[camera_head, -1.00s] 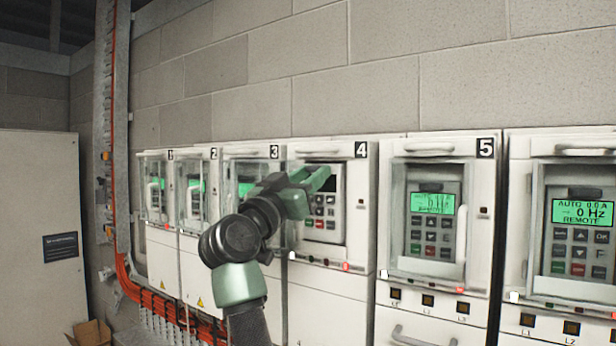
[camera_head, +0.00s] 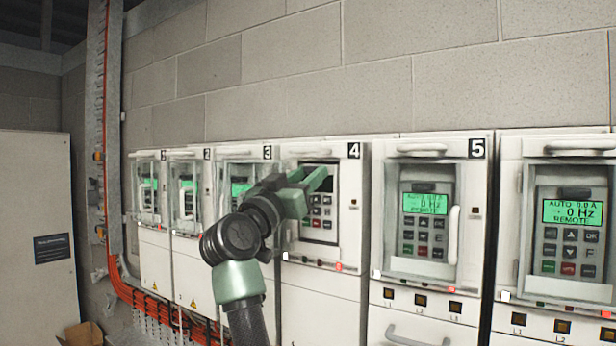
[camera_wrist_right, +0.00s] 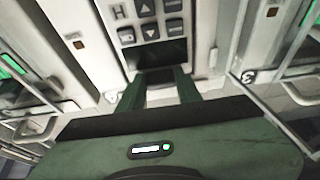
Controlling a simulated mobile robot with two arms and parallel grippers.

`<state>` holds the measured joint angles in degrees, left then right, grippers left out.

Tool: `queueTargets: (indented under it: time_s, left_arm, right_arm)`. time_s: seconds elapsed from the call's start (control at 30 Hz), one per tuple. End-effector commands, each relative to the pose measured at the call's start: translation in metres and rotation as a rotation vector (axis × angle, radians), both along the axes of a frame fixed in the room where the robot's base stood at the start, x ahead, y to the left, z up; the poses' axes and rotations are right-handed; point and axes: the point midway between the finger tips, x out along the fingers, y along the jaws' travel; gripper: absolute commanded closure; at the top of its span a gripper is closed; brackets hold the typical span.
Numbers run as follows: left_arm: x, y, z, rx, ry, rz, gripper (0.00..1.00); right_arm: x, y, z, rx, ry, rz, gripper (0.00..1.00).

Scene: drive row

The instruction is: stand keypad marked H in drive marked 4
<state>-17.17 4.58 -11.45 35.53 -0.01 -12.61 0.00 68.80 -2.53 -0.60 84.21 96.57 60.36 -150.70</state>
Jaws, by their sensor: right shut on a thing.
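The keypad marked H (camera_head: 320,212) is at the front opening of the drive marked 4 (camera_head: 345,264), upright with its buttons facing out. In the right wrist view the keypad (camera_wrist_right: 150,33) shows its H, grey buttons and a dark, unlit display. My right gripper (camera_head: 316,180) is shut on the keypad's top end; its green fingers (camera_wrist_right: 162,84) also show in the wrist view. The gripper and arm hide part of the opening's left side. I cannot tell whether the keypad is fully seated. My left gripper is not in view.
The drive marked 5 (camera_head: 477,185) stands to the right, its lit keypad behind a clear cover with a handle. The drive marked 3 (camera_head: 267,154) is close on the left, partly behind my arm. Orange cables (camera_head: 150,304) run low at left.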

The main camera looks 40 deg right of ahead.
Motion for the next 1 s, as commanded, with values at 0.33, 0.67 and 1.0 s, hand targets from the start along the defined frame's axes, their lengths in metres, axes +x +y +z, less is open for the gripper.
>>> queueTargets:
  time_s: [0.33, 0.67, 1.0]
  left_arm:
    - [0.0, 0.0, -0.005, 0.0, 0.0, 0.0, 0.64]
    - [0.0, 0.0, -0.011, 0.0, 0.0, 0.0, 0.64]
    - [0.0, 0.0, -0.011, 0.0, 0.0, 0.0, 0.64]
  right_arm:
    - [0.0, 0.0, -0.011, -0.001, 0.0, 0.0, 1.0]
    - [0.0, 0.0, -0.024, -0.003, -0.002, -0.001, 1.0]
    - [-0.001, -0.001, -0.026, -0.003, -0.002, -0.001, 0.63]
